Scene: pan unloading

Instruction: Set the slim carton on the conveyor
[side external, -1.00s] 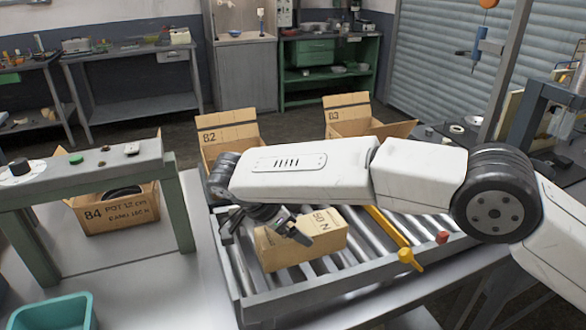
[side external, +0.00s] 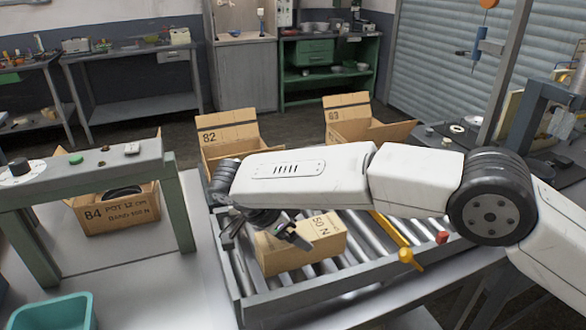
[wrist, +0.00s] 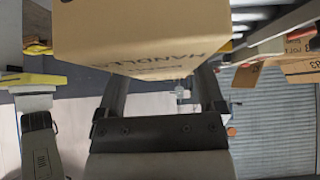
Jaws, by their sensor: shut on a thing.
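The slim carton (side external: 300,246) is a brown cardboard box with dark print, lying over the conveyor (side external: 340,282), a grey frame with metal rollers. In the side external view I cannot tell whether its underside touches the rollers. In the wrist view the carton (wrist: 145,35) fills the upper middle between the two fingers of my gripper (wrist: 162,88). The finger tips are partly hidden by the carton.
Open boxes marked 82 (side external: 226,134) and 83 (side external: 362,122) stand behind the conveyor. Box 84 (side external: 120,212) sits under the grey bench at left. A yellow bar (side external: 392,235) crosses the rollers right of the carton. A teal bin (side external: 52,313) is at lower left.

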